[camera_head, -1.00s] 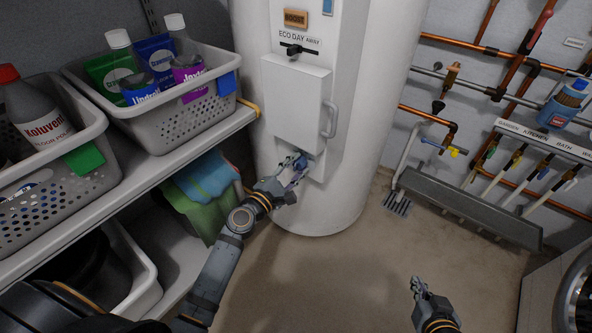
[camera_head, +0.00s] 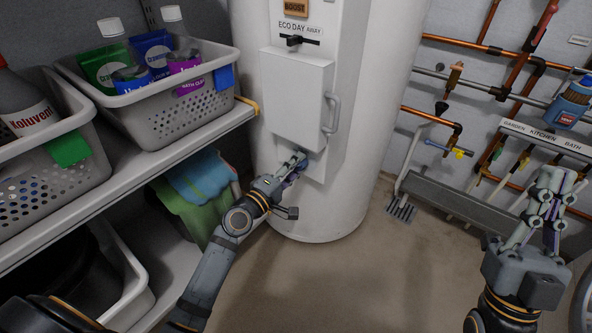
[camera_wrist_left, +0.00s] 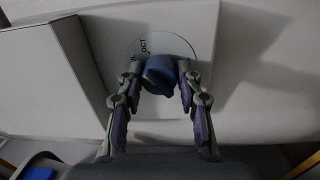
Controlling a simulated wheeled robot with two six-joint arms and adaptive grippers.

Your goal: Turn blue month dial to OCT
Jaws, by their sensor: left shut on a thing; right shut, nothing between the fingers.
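In the head view my left gripper (camera_head: 295,165) is at the box's lower edge and hides the dial. My right gripper (camera_head: 553,195) is shut and empty in front of the pipes at the right.
The white cylinder (camera_head: 330,210) carries a panel door with a handle (camera_head: 331,113) above the dial. A shelf (camera_head: 190,150) with grey baskets (camera_head: 180,118) stands left, close to my left arm. Copper pipes and a grey trough (camera_head: 440,200) are at the right. The middle floor is clear.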

